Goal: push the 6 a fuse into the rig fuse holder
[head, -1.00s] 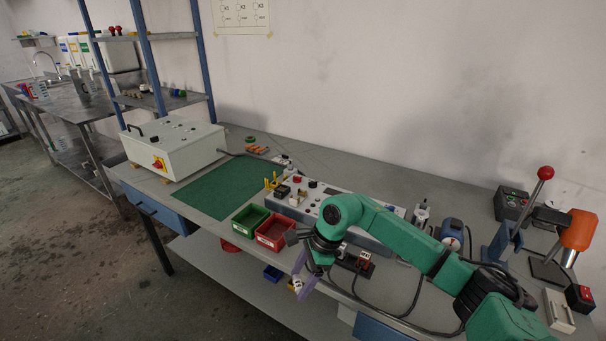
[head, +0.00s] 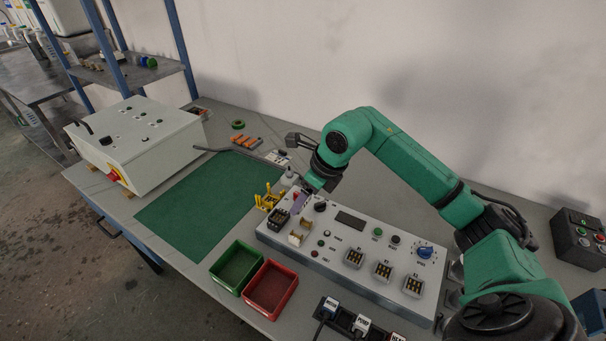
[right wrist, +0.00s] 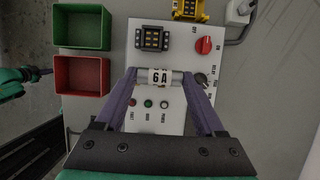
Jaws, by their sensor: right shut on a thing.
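My right gripper (head: 299,204) hangs over the left part of the rig panel (head: 340,249), purple fingers down. In the right wrist view my right gripper (right wrist: 160,78) is shut on the 6 A fuse (right wrist: 159,77), a small cylinder with grey ends and a white "6 A" label, held crosswise between the fingertips. The fuse cannot be made out in the head view. The cream rig fuse holder (head: 299,233) sits on the panel just below and in front of the fingers. In the wrist view the fuse largely covers it, so contact cannot be told.
A red knob (right wrist: 203,45) and a black socket (right wrist: 152,39) stand near the fingers. A green bin (head: 238,267) and a red bin (head: 270,289) stand in front of the panel. A yellow stand (head: 268,198) is behind left. The green mat (head: 190,215) is clear.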

